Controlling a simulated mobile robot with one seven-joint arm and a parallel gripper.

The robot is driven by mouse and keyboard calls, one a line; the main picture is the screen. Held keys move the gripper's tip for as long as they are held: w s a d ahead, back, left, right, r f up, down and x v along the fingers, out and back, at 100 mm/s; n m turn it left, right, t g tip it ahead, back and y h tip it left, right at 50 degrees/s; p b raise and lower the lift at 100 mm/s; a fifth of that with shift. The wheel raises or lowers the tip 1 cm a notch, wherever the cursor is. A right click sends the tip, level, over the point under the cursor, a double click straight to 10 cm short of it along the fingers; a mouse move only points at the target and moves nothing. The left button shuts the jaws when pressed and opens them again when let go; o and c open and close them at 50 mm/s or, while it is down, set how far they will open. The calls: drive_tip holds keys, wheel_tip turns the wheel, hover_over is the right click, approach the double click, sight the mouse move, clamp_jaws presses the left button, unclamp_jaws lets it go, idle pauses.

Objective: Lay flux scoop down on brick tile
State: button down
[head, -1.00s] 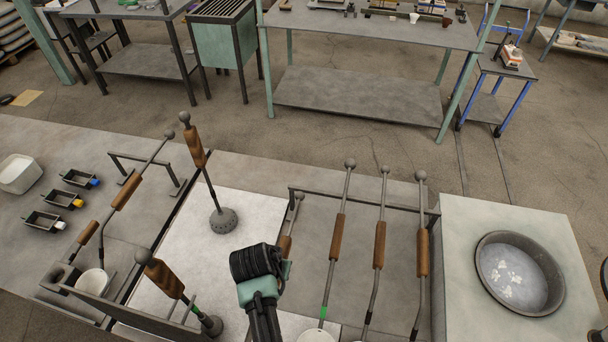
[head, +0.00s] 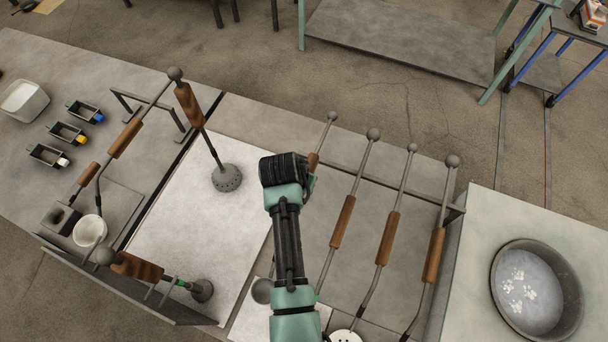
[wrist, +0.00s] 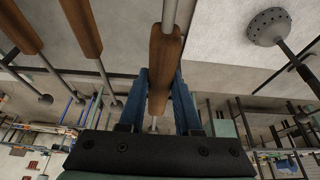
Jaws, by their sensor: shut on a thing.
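My gripper (head: 300,178) is shut on the wooden handle of a long metal scoop (head: 262,291), apparently the flux scoop. In the head view its ball end shows beyond my gripper and its small grey bowl shows left of my arm; my arm hides the shaft between. The wrist view shows the wooden handle (wrist: 165,60) between the blue jaws (wrist: 158,98). A pale flat tile (head: 252,322) lies below the bowl at the front edge, partly hidden; I cannot tell whether it is the brick tile. Whether the bowl touches anything is unclear.
A larger pale slab (head: 185,235) lies to the left, with a perforated skimmer (head: 227,178) on it. Three wooden-handled ladles (head: 388,238) lean on a rack to the right. A round pan (head: 538,290) stands far right. Small trays (head: 67,133) sit at the left.

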wheel_tip(320, 180, down, 8)
drive_tip(key=b, duration=0.6)
drive_tip(key=shift+r+b, duration=0.2)
drive_tip(key=shift+b, duration=0.15)
drive_tip(key=shift+w+f, duration=0.1)
drive_tip(key=shift+f, duration=0.15)
drive_tip(key=c, duration=0.6)
unclamp_jaws()
drive_tip(key=shift+o, duration=0.4)
drive_tip(key=shift+f, duration=0.1)
drive_tip(key=b+v, duration=0.1)
drive_tip(key=v, duration=1.2)
wheel_tip(320, 180, up, 7)
drive_tip(key=p, duration=0.7)
